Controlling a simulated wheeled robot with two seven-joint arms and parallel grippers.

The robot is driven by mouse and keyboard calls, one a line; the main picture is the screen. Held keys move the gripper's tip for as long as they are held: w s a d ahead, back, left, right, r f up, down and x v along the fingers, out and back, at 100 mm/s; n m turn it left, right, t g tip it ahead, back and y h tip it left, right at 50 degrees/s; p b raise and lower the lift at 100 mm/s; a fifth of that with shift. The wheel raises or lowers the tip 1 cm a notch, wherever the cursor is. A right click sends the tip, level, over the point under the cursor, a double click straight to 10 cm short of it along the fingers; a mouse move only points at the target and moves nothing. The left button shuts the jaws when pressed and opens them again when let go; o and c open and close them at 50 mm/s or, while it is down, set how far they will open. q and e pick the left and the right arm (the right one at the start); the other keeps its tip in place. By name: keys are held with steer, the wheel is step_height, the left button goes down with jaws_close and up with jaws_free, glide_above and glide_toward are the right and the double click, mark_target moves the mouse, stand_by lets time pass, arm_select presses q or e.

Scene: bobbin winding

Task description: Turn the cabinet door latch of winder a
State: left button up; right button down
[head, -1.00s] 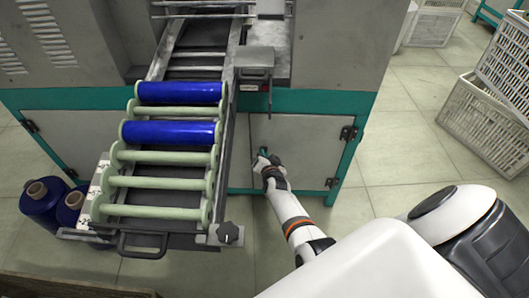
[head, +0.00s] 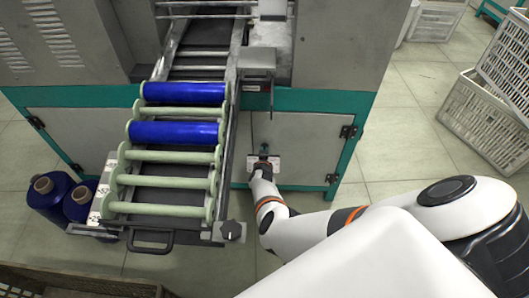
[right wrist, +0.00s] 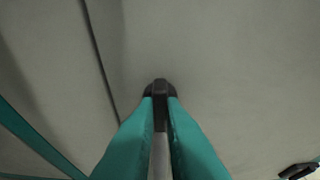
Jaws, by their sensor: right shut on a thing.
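The cabinet door (head: 299,135) is a grey panel in a teal frame, low on the winder and right of the bobbin rack. My right gripper (head: 264,150) is at the left part of this door in the head view. In the right wrist view, the two teal fingers (right wrist: 160,105) are closed on the black latch (right wrist: 160,88), one finger on each side. The latch stands upright in that view, close to the door seam at its left. The door lies flat in its frame. The latch is mostly hidden by the gripper in the head view. My left gripper is not in view.
The rack (head: 160,182) with blue bobbins and pale green rollers stands just left of my right gripper. A dark knob (head: 231,230) sits at its front end. Blue thread cones (head: 50,192) stand at left. White crates (head: 478,122) stand at right, with clear floor between.

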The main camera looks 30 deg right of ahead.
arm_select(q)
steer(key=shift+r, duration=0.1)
arm_select(e)
steer(key=shift+w+d+r, duration=0.1)
steer(key=shift+d+r, duration=0.05)
steer(key=shift+r, duration=0.05)
steer(key=c, duration=1.5)
jaws_free()
steer(key=shift+f, duration=0.15)
